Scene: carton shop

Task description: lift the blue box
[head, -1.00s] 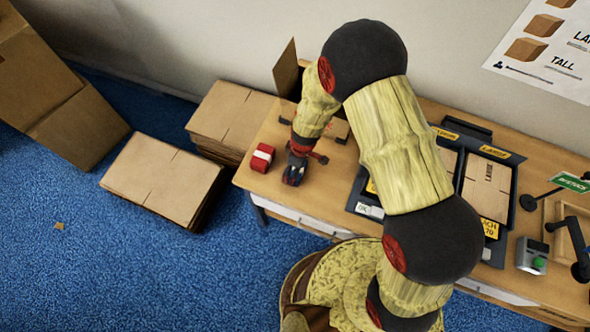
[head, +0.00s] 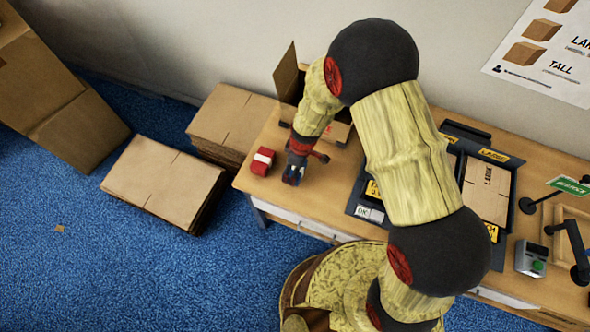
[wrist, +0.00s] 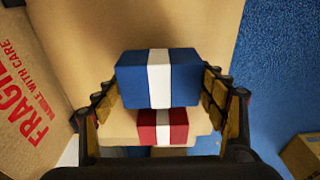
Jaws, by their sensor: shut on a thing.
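The blue box (wrist: 187,80) has a white band across it and sits between the two fingers of my gripper (wrist: 160,88) in the wrist view. My gripper is shut on its left and right sides. The box looks level and closer to the wrist camera than the red box, so it appears held above the table. In the head view my gripper (head: 293,174) is over the left end of the wooden table (head: 270,190), and the box is mostly hidden by the fingers there.
A red box (head: 262,161) with a white band stands on the table just left of my gripper; it also shows in the wrist view (wrist: 178,128). An open carton (head: 287,75) stands behind my gripper. Flat cardboard stacks (head: 160,182) lie on the blue floor, left of the table.

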